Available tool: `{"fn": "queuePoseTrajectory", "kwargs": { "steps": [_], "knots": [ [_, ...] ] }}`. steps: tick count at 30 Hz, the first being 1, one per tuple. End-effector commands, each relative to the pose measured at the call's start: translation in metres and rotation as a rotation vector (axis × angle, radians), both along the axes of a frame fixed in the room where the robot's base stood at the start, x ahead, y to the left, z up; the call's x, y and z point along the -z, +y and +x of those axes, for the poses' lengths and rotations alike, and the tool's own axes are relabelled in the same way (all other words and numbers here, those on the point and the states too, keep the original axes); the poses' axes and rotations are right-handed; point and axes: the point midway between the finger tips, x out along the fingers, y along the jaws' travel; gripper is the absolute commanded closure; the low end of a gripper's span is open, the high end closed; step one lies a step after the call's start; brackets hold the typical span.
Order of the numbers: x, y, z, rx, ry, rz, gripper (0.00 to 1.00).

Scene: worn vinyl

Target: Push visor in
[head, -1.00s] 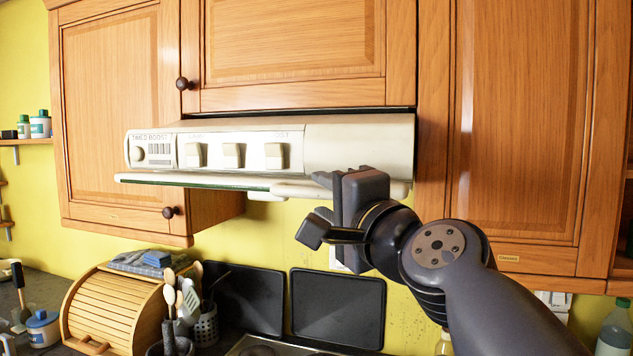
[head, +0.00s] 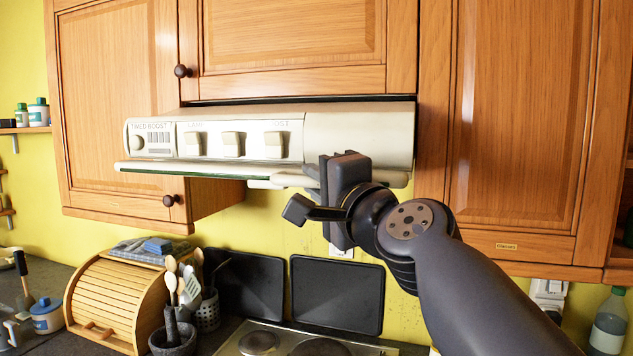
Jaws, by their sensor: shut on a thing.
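The visor (head: 215,172) is a thin pale panel with a dark green edge, under the front of the cream cooker hood (head: 358,138). It sticks out a little past the hood's face at the left. My gripper (head: 313,183) is at the visor's right half, in front of and below the hood. It is shut on a pale bar along the visor's front underside. The gripper body hides the contact and part of the visor. How far back the visor sits is hard to tell.
Wooden cupboards flank the hood, with a knob (head: 171,201) at lower left. Below stand a roll-top bread bin (head: 112,300), utensil pots (head: 207,310), two dark panels (head: 338,293) and a hob (head: 262,340). The space between hood and hob is mostly clear.

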Motion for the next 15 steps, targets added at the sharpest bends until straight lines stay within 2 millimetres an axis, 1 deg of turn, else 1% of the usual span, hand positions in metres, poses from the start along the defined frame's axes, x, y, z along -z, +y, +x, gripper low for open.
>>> {"fn": "queuePoseTrajectory", "kwargs": {
  "steps": [1, 3, 12, 15],
  "knots": [
    [0.0003, 0.0000, 0.0001, 0.000, 0.000, 0.000, 0.97],
    [0.0003, 0.0000, 0.0001, 0.000, 0.001, 0.000, 1.00],
    [0.0005, 0.0000, 0.0001, 0.000, 0.001, 0.000, 1.00],
    [0.0020, -0.0014, 0.0037, 0.001, 0.001, 0.000, 1.00]
  ]
}}
